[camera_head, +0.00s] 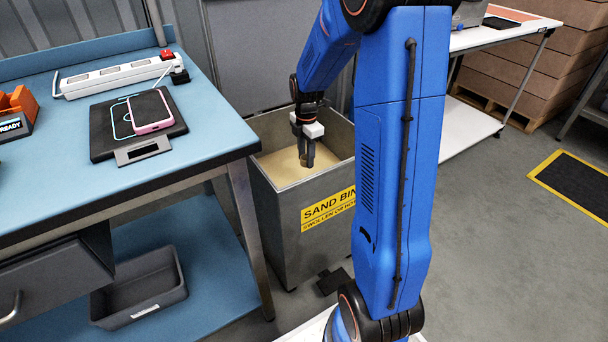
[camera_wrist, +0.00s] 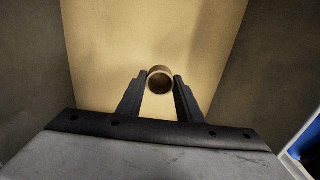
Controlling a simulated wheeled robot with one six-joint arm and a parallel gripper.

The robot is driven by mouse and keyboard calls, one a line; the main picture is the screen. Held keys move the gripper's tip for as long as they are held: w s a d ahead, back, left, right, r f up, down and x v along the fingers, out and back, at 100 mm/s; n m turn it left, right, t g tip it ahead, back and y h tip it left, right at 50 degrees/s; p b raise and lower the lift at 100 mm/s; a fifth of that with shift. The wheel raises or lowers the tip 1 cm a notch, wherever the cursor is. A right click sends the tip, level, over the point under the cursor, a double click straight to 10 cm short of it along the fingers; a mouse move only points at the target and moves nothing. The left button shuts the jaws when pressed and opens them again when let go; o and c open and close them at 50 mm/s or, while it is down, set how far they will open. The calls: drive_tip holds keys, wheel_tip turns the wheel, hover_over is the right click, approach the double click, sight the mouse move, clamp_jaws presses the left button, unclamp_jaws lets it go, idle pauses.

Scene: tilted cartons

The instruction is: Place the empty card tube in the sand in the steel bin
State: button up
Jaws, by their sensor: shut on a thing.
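The steel bin (camera_head: 275,220) stands on the floor to the right of the blue bench, with a yellow "SAND BIN" label on its front. Pale sand (camera_head: 275,168) fills its lower inside, and the sand also shows in the wrist view (camera_wrist: 100,50). My gripper (camera_head: 306,160) is inside the bin's opening, pointing down. In the wrist view its two fingers are shut on the card tube (camera_wrist: 160,70), seen end-on with a dark hollow middle. The tube's lower end is hidden, so I cannot tell whether it touches the sand.
A blue bench (camera_head: 60,200) at the left holds a power strip (camera_head: 115,78), a pink phone (camera_head: 149,112) on a dark pad, and an orange item (camera_head: 18,100). A grey tray (camera_head: 140,290) lies on its lower shelf. The bin's walls surround my gripper closely.

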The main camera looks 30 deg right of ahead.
drive_tip(key=shift+f, duration=3.9)
drive_tip(key=o, duration=1)
drive_tip(key=shift+f, duration=0.1)
